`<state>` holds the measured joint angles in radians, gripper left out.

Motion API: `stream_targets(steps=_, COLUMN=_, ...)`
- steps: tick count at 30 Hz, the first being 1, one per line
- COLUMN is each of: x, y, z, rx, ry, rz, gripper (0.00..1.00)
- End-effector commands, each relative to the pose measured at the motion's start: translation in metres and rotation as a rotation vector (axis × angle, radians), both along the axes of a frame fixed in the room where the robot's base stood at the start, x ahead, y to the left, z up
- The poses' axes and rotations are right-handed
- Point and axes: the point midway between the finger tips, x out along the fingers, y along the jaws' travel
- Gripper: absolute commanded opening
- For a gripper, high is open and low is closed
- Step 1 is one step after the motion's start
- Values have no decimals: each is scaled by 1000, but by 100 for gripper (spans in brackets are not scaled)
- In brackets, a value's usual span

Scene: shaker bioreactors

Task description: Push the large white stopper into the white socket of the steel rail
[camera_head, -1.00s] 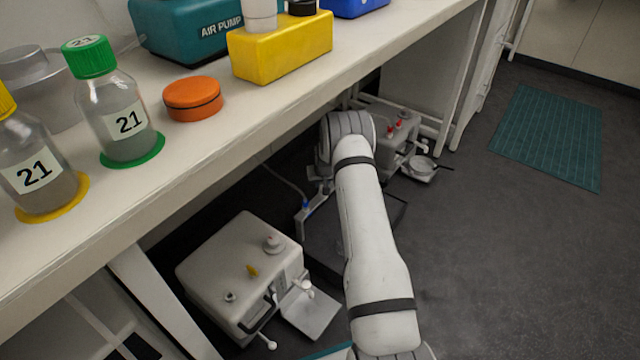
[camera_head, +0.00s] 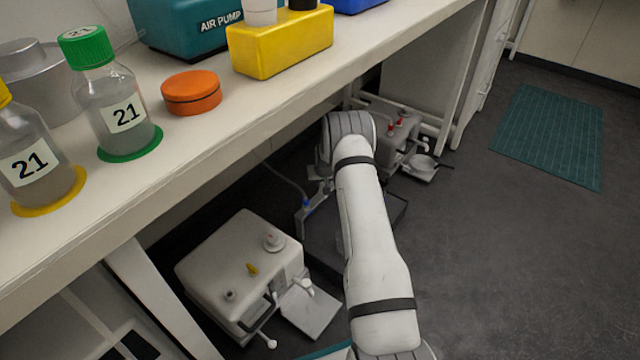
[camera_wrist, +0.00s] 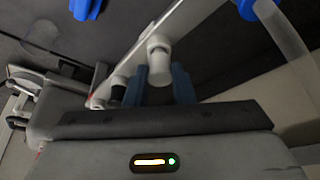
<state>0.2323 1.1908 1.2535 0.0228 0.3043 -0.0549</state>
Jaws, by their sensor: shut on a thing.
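In the wrist view, my gripper (camera_wrist: 159,86) has two blue fingers, shut on the white stopper (camera_wrist: 160,68). The stopper has a rounded end pointing away from the gripper and lies against or just over the pale steel rail (camera_wrist: 188,22), which runs diagonally. I cannot tell from this view whether the stopper touches the rail. I cannot make out the white socket apart from the stopper. A dark round part (camera_wrist: 118,88) sits on the rail left of the fingers. In the head view, my arm hides the gripper and stopper.
A blue fitting with a clear tube (camera_wrist: 250,8) is at the upper right of the wrist view, and a blue cap (camera_wrist: 85,8) at upper left. In the head view, the bench edge (camera_head: 240,125) overhangs the work area. A white box unit (camera_head: 215,270) stands left of my arm.

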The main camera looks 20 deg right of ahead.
Motion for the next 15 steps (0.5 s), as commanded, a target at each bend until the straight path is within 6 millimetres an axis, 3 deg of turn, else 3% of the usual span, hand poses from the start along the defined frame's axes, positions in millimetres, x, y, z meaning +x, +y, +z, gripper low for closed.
stream_targets(steps=15, x=0, y=-1, z=-7, rx=0, ry=0, rz=-1, gripper=0)
